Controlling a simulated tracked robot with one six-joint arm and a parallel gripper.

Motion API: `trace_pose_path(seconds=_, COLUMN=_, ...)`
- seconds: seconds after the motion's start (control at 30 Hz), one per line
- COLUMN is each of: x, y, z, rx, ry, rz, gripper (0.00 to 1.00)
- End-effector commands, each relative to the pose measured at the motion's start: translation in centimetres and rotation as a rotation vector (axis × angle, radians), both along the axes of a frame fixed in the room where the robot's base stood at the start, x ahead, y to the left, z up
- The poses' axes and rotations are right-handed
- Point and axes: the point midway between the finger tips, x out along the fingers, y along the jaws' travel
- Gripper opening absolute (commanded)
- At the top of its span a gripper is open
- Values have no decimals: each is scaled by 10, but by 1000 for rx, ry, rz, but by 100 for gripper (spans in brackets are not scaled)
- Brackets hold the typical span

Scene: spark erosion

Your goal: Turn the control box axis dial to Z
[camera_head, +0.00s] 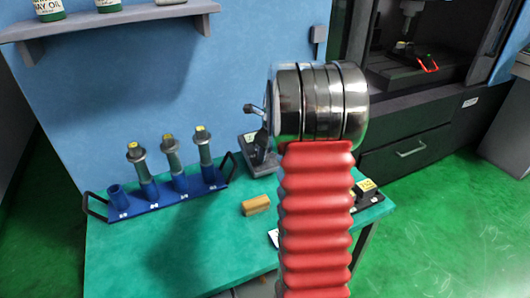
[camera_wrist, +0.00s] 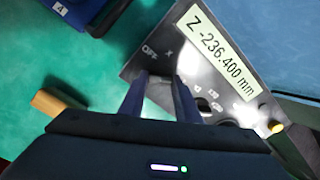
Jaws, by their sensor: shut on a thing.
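The control box (camera_head: 256,156) stands at the back of the green bench, partly behind my arm in the head view. In the wrist view, the grey control box panel (camera_wrist: 208,80) fills the upper right, tilted. Its display (camera_wrist: 219,52) reads "Z -236.400 mm". The labels OFF and X sit just above my fingertips; further labels to the right are too small to read surely. My gripper (camera_wrist: 160,93) is shut on the axis dial (camera_wrist: 160,90), with one dark finger on each side. The dial's pointer cannot be made out.
A wooden block (camera_head: 256,205) lies on the bench (camera_head: 225,246); a blue rack (camera_head: 170,203) with several holders stands left. A dark knob (camera_wrist: 237,130) and a yellow button (camera_wrist: 276,128) sit on the panel right of the dial. A shelf (camera_head: 110,24) hangs above.

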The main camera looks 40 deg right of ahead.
Motion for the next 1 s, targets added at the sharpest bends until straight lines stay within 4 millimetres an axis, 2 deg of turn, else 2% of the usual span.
trace_pose_path(seconds=0.37, x=3, y=2, z=2, rx=67, ry=-24, rz=-171, gripper=7)
trace_pose_path(seconds=0.87, x=3, y=2, z=2, rx=75, ry=-28, rz=-192, gripper=7)
trace_pose_path(seconds=0.9, x=3, y=2, z=2, rx=75, ry=-28, rz=-192, gripper=33)
trace_pose_path(seconds=1.0, x=2, y=2, z=1, rx=75, ry=-27, rz=-192, gripper=40)
